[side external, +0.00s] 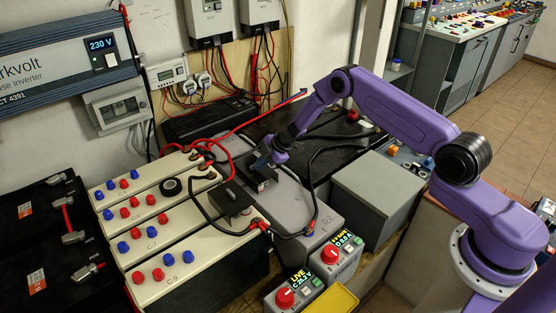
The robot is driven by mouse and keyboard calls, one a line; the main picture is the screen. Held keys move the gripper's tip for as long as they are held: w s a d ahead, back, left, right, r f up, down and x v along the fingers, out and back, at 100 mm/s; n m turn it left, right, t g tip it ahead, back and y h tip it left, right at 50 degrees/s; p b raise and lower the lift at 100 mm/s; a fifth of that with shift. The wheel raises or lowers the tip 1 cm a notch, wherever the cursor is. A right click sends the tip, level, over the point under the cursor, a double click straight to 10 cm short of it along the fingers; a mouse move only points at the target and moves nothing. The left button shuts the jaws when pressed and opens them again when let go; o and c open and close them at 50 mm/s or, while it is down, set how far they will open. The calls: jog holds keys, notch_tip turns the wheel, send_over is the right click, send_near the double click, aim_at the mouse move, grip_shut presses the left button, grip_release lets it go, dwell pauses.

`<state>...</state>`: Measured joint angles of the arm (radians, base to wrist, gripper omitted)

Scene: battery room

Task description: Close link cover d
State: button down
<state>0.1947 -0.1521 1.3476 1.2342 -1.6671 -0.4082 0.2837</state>
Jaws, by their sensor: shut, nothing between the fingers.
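My purple arm reaches in from the right, and my gripper (266,157) points down over the grey battery case. Its fingers are shut and look empty. A small dark cover (263,181) is just below the fingertips. I cannot tell whether they touch it or how far it stands open. A second dark box-like cover (232,199) with a small knob on top sits to the left, by the cream battery blocks. No letter is readable on either cover, so I cannot tell which is link cover d.
Cream battery blocks (150,222) with red and blue caps stand left. Black and red cables loop around the covers. A grey box (376,198) stands right. Two control boxes with red knobs (331,254) and a yellow tray (338,300) are at the front.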

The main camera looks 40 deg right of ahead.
jog(key=s, duration=0.3)
jog(key=shift+s, duration=0.15)
jog(key=shift+s+d+r, duration=0.1)
jog(key=shift+s+r, duration=0.05)
jog(key=shift+s, duration=0.2)
jog(key=v, duration=1)
jog(key=s+a+r+m+h, duration=0.2)
jog(key=s+a+r, duration=0.1)
jog(key=a+r, duration=0.55)
jog(key=s+a+r+m+h, duration=0.1)
jog(key=s+a+r+h, duration=0.1)
jog(key=s+r, duration=0.7)
jog(key=s+d+r+g, duration=0.1)
jog(key=s+g, duration=0.1)
jog(key=s, duration=0.8)
jog(key=s+d+g, duration=0.1)
jog(key=s, duration=0.9)
jog(key=s+d+r+m+g, duration=0.1)
jog(key=s+d+g, duration=0.1)
jog(key=s, duration=0.9)
jog(key=shift+r+g, duration=0.3)
jog(key=shift+r, duration=0.05)
jog(key=shift+w+d, duration=0.1)
